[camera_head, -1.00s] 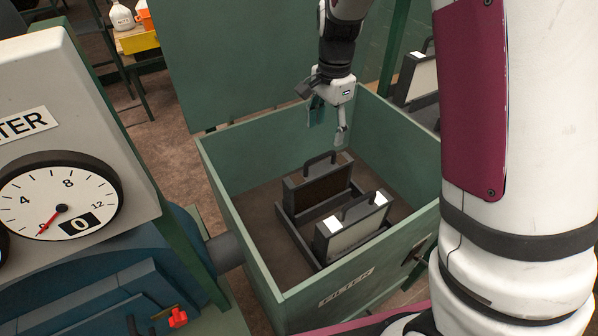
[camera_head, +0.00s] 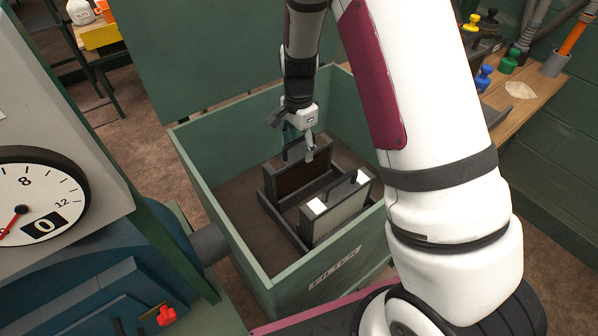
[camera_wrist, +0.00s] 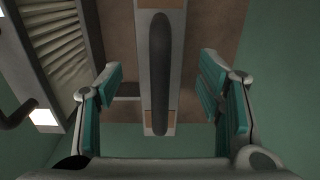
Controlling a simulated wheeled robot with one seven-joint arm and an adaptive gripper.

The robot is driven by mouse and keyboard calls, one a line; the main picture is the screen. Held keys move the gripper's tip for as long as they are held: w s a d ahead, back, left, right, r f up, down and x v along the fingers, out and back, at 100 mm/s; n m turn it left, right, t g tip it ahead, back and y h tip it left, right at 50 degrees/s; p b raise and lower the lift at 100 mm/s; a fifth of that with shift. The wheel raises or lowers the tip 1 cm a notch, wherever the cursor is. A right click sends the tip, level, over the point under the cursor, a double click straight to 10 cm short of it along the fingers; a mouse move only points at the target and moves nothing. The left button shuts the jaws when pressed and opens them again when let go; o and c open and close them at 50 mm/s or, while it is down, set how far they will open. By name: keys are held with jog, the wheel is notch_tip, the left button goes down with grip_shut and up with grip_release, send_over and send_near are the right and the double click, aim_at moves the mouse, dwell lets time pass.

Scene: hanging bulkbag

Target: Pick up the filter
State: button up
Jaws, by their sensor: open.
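The rear filter (camera_head: 297,181), a dark panel in a grey frame with a black loop handle, stands upright in the green box. In the wrist view its handle (camera_wrist: 159,75) runs lengthwise between my finger pads, apart from both, with the filter's top bar (camera_wrist: 146,100) behind it. My gripper (camera_head: 298,145) is open over this filter, at handle height; it also shows in the wrist view (camera_wrist: 160,88). A second filter (camera_head: 338,214), pale with white corners, stands in front of it; its pleated face (camera_wrist: 62,45) is at left in the wrist view.
The green box (camera_head: 236,250), labelled FILTER, has walls on all sides and a raised lid (camera_head: 190,60) behind. A gauge (camera_head: 38,195) and blue machinery stand left. A wooden bench (camera_head: 520,95) with coloured knobs is at upper right. Bare box floor lies left of the filters.

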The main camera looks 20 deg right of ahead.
aim_at(299, 152)
notch_tip(299, 152, down, 3)
jog(key=shift+f, duration=0.2)
grip_shut()
dwell(0.3)
